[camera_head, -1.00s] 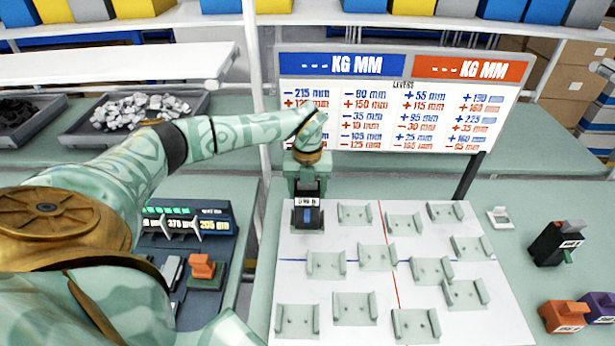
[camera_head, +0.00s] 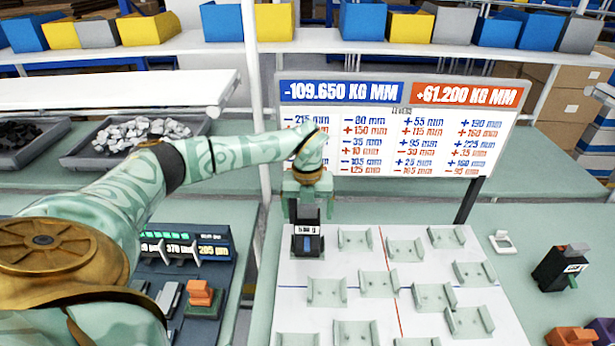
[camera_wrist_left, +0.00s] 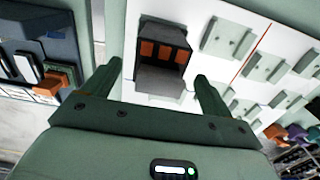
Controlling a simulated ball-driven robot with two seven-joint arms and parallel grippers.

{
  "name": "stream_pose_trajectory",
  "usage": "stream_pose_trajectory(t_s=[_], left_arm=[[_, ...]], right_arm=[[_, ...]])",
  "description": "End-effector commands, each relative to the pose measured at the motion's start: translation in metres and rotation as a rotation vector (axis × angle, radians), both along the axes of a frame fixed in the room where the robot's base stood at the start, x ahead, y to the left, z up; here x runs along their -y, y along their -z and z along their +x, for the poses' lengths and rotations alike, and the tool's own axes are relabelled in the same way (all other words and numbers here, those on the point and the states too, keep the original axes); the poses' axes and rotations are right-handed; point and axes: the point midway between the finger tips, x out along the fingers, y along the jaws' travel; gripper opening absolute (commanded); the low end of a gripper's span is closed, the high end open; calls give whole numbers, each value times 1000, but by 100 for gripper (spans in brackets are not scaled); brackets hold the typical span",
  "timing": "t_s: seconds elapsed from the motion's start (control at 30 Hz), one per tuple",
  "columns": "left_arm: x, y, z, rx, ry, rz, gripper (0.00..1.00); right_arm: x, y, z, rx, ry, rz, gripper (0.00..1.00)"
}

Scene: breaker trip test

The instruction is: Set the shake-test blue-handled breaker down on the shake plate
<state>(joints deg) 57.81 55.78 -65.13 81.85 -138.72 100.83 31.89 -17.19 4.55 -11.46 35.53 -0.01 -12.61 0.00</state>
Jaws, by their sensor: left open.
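The dark breaker with a blue handle (camera_head: 307,243) stands upright at the back left corner of the white shake plate (camera_head: 350,268). The breaker also shows in the left wrist view (camera_wrist_left: 163,50), its dark housing with orange-brown parts facing the camera. My left gripper (camera_head: 306,204) is open just above and behind the breaker. In the left wrist view its two fingers (camera_wrist_left: 158,82) are spread with the breaker beyond their tips, and nothing is held between them. Whether a finger still touches the breaker is hard to tell. My right gripper is not in view.
Several empty pale cradles (camera_head: 378,284) cover the plate. A sign (camera_head: 395,130) behind it reads -109.650 and +61.200 KG MM. A green-handled breaker (camera_head: 560,268) and an orange one (camera_head: 571,337) stand to the right. An instrument panel (camera_head: 190,250) lies to the left.

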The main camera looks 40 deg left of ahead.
Motion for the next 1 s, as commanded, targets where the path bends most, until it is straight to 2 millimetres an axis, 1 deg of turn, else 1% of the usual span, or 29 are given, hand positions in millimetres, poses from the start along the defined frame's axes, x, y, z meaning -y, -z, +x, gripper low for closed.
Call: stream_pose_trajectory(t_s=[0.03,0.3,0.4,0.5,0.67,1.0], left_arm=[[-1,-15,1,6,0,1,85],[0,-89,1,6,-2,1,85],[0,-111,1,5,-1,0,85],[0,-126,1,4,-1,0,85],[0,-137,0,1,-1,0,85],[0,-138,0,1,-1,-1,85]], right_arm=[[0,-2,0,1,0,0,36],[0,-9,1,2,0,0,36],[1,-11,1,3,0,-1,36],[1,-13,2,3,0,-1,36],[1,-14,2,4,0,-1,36],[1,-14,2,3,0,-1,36]])
